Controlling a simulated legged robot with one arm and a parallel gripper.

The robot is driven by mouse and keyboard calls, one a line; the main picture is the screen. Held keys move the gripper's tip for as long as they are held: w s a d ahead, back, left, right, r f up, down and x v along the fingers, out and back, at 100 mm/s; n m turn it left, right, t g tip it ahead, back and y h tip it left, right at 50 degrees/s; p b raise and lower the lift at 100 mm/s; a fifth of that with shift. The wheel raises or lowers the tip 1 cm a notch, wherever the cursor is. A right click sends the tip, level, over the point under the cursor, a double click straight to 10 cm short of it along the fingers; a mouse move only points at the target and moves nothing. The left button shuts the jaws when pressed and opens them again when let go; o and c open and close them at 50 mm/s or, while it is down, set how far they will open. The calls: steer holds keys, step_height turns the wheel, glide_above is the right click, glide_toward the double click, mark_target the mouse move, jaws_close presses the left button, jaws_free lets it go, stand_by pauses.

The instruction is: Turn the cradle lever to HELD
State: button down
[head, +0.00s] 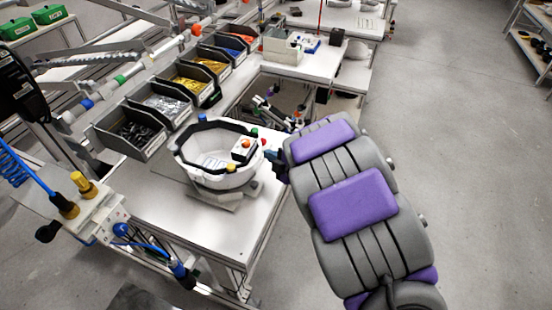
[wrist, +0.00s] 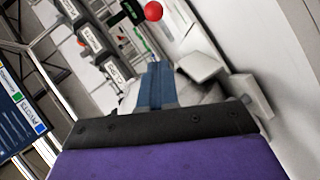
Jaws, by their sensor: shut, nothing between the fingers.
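A white helmet shell (head: 190,157) sits in a cradle (head: 222,195) on the white bench, open side up. A small red ball (head: 264,142) shows at the cradle's right side, just beyond my gripper (head: 275,162). A red ball also stands at the top of the wrist view (wrist: 153,11), ahead of my gripper (wrist: 157,80); it looks like the lever's knob. My gripper's blue fingers are together and empty, and a gap shows between them and the ball. The lever's shaft and any HELD mark cannot be made out.
Several grey bins (head: 136,130) of small parts line the bench's back left. A blue coiled hose (head: 22,170) and a fixture with yellow knobs (head: 95,205) stand at the left. My arm covers part of the bench's right edge. Open floor (head: 470,180) lies to the right.

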mark_target(263, 139)
steer(key=w+a+f, duration=0.1)
steer(key=w, duration=0.1)
steer(key=w+f+b, duration=0.1)
steer(key=w, duration=0.1)
steer(key=w+a+f, duration=0.1)
steer(key=w, duration=0.2)
steer(key=shift+a+f, duration=0.15)
steer(key=shift+a, duration=0.15)
steer(key=shift+w+d, duration=0.1)
steer(key=shift+d, duration=0.2)
steer(key=shift+w, duration=0.1)
steer(key=shift+w+r+p, duration=0.2)
steer(key=shift+p, duration=0.35)
steer(key=w+n+g+y+p, duration=0.1)
steer(key=n+g+y+p, duration=0.1)
steer(key=p, duration=0.1)
steer(key=shift+w+d, duration=0.1)
steer(key=shift+w+f, duration=0.2)
steer(key=shift+w, duration=0.5)
steer(key=shift+a, duration=0.2)
